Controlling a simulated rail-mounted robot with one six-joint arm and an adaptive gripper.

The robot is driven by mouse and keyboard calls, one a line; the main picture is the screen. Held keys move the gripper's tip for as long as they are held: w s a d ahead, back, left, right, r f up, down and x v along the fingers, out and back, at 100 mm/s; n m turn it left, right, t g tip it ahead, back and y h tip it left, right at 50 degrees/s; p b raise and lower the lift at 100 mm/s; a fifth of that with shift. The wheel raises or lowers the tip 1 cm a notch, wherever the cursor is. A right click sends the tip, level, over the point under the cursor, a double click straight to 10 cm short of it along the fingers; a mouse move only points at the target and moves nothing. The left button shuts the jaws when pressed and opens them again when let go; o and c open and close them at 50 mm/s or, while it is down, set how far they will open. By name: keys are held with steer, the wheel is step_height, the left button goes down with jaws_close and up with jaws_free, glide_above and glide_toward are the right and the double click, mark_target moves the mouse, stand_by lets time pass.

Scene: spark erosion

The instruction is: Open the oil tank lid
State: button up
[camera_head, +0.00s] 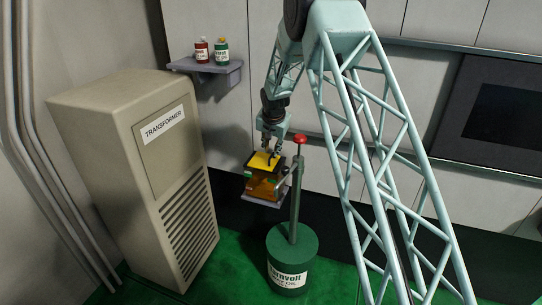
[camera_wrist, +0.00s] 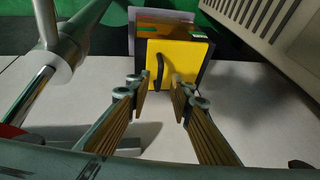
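The yellow lid (camera_head: 264,161) lies on top of an amber-brown box-shaped tank (camera_head: 262,185), which rests on a grey plate (camera_head: 263,201). In the wrist view, the yellow lid (camera_wrist: 184,72) faces the camera and carries a curved black handle (camera_wrist: 160,66). My gripper (camera_head: 271,151) is just above the lid in the head view. In the wrist view, my gripper (camera_wrist: 160,88) has its two fingers apart, with nothing held between them. The handle appears in line with the gap between the fingertips; I cannot tell the exact distance.
A green drum (camera_head: 292,262) with an upright post and red knob (camera_head: 300,139) stands close right of the tank. A beige transformer cabinet (camera_head: 140,180) stands at left.

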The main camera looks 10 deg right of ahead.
mark_target(271, 156)
steer(key=shift+x, duration=2.25)
jaws_close()
